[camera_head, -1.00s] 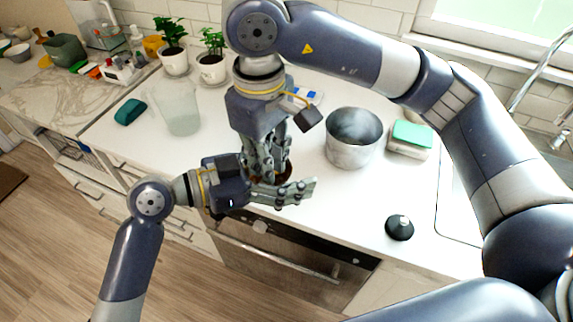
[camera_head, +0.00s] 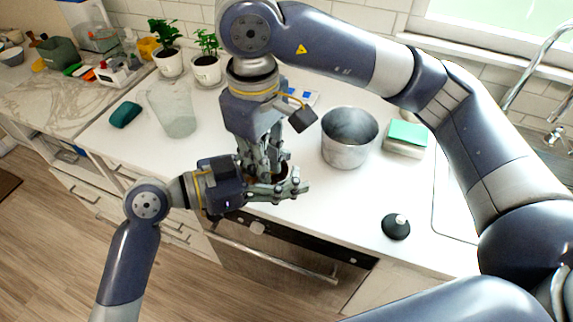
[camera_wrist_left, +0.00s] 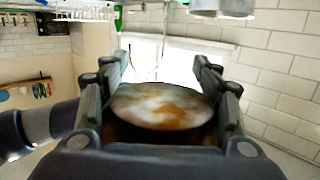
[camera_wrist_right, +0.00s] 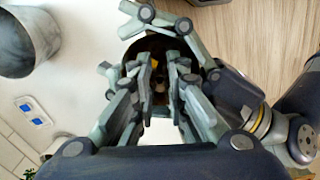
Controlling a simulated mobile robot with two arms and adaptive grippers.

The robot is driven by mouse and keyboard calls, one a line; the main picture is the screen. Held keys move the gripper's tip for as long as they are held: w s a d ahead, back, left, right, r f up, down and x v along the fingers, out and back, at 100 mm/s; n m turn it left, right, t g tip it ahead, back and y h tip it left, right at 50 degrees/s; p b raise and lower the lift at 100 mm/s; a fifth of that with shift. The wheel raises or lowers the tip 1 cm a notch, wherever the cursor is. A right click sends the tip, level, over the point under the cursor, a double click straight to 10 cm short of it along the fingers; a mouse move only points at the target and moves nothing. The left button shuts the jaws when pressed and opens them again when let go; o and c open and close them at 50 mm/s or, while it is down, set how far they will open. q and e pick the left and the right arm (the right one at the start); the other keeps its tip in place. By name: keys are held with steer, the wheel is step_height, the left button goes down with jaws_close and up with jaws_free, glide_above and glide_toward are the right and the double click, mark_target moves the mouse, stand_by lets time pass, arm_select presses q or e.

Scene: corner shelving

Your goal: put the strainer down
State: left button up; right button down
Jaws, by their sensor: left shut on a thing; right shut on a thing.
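My right gripper (camera_head: 262,165) reaches down from above, just over my left gripper (camera_head: 276,189), which comes in from the left; their fingers crowd together in front of the counter. My left gripper is shut on a round brown-and-whitish vessel (camera_wrist_left: 163,107), seen between its fingers in the left wrist view. In the right wrist view my right gripper (camera_wrist_right: 160,78) has its fingers close together around something mostly hidden. A dark brown round surface (camera_wrist_right: 147,47) shows beyond the fingertips. I cannot make out the strainer clearly; the fingers hide what the right gripper holds.
A metal pot (camera_head: 347,153) stands right of the grippers, beside a green-topped sponge block (camera_head: 405,145). A black knobbed piece (camera_head: 396,228) lies near the front edge. A clear pitcher (camera_head: 172,112) and a teal item (camera_head: 126,115) are at left. White counter (camera_head: 325,200) is free between.

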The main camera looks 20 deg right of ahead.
steer(key=c, duration=1.5)
jaws_free()
steer(key=shift+s+a, duration=0.1)
steer(key=shift+a, duration=0.15)
